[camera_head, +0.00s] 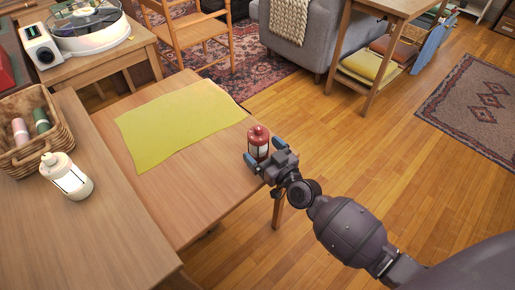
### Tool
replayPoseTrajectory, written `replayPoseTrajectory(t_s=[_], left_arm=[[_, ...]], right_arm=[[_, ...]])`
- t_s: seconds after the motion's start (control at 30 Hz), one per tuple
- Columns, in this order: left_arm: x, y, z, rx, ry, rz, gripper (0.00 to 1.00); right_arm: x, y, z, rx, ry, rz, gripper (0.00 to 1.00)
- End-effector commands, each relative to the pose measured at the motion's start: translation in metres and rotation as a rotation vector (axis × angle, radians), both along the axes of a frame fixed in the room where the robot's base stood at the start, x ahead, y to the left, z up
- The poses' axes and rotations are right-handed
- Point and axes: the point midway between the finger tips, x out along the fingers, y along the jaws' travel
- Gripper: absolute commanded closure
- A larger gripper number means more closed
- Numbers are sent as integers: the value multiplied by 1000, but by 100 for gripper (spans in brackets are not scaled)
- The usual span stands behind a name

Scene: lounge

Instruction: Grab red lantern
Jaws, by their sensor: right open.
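The red lantern (258,140) stands upright near the right edge of the wooden table (190,205). It has a red top and a pale middle. My right gripper (264,153) is at the lantern, reaching in from the lower right. Its blue-tipped fingers are apart, with the lantern's lower part between or just behind them; I cannot tell whether they touch it. My left gripper does not show.
A yellow-green cloth (175,125) lies flat on the table. A turntable (88,27) is at the back left. The table's front is clear.

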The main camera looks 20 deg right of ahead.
Motion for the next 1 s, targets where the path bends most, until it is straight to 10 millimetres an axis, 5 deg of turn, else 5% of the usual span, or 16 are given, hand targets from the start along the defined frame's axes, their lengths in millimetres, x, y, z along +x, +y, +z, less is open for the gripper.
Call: replayPoseTrajectory(t_s=[0.2, 0.5, 0.9, 1.0], left_arm=[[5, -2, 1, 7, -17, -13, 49], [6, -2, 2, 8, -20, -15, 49], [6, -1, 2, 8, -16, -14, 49], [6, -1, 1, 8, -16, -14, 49]], right_arm=[[22, 6, -2, 0, 3, 1, 7], [26, 6, -1, 1, 1, 1, 7], [26, 6, -1, 0, 2, 1, 67], [26, 6, 0, 0, 0, 1, 70]])
